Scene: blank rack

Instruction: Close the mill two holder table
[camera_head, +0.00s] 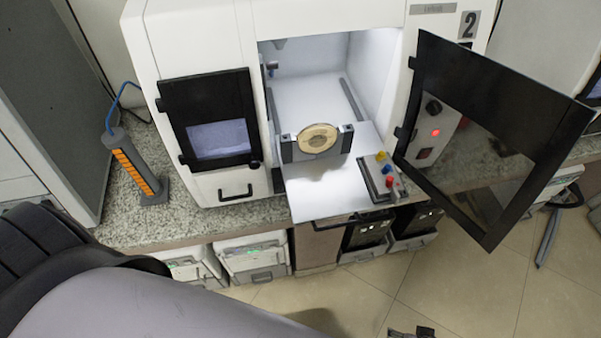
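The mill with the number 2 (468,24) stands on the counter with its dark-framed door (487,130) swung wide open to the right. Its white holder table (325,190) is slid out through the opening, past the machine's front. A grey clamp holder (287,148) on it holds a round beige disc (318,138) upright. A bar handle (350,218) runs along the table's front edge. A grey link of my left arm fills the bottom left; its gripper is out of frame. A small dark part at the bottom edge may be my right gripper (411,332); its fingers cannot be made out.
A smaller dark window door (210,118) on the left is shut. An orange-striped post (134,165) stands on the granite counter (150,222). White boxes (252,257) sit below. The floor in front is mostly clear.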

